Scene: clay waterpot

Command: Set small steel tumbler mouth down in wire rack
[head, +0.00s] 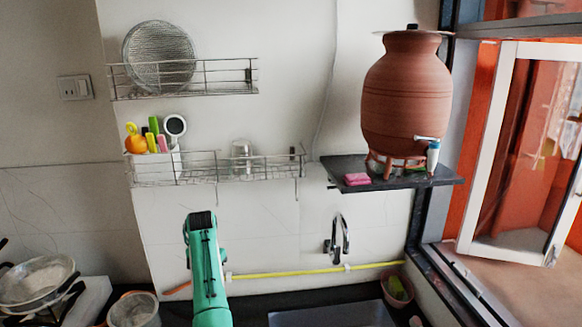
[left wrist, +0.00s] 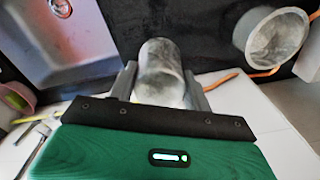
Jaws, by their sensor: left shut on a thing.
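The small steel tumbler (left wrist: 160,62) is a grey, dull metal cylinder between the two fingers of my left gripper (left wrist: 161,88) in the left wrist view. The fingers are shut on its sides. I cannot tell which end is its mouth. In the head view my left gripper (head: 200,222) is at the end of the green arm, below the lower wire rack (head: 212,175) and in front of the wall. The tumbler cannot be made out there. The rack is wall-mounted, with a clear glass-like cup (head: 241,156) in its middle part. My right gripper is not in view.
The rack's left end holds a white holder (head: 152,163) with colourful items. An upper rack (head: 205,78) holds a round plate. Right are a dark shelf (head: 410,181) with a clay waterpot (head: 406,95), a tap (head: 338,238) and a sink (head: 330,314). A yellow pipe (head: 300,272) crosses the wall.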

